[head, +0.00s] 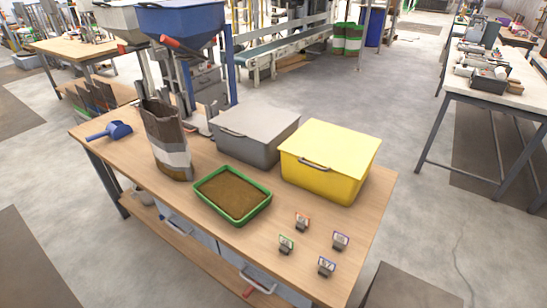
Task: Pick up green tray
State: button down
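The green tray (265,204) sits on the wooden table in the head view, near the table's front edge and in front of the two lidded bins. It has a green rim and is filled with brown granular material. It lies flat. My gripper is not in this view.
The wooden table (296,269) also holds a brown and white bag (166,140), a blue scoop (110,131), a grey bin (256,133), a yellow bin (330,160) and several small label stands (302,222). Blue hopper (180,22) behind. Open concrete floor (415,235) lies right.

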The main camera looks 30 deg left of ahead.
aim_at(237, 197)
jog(key=u, duration=1.2)
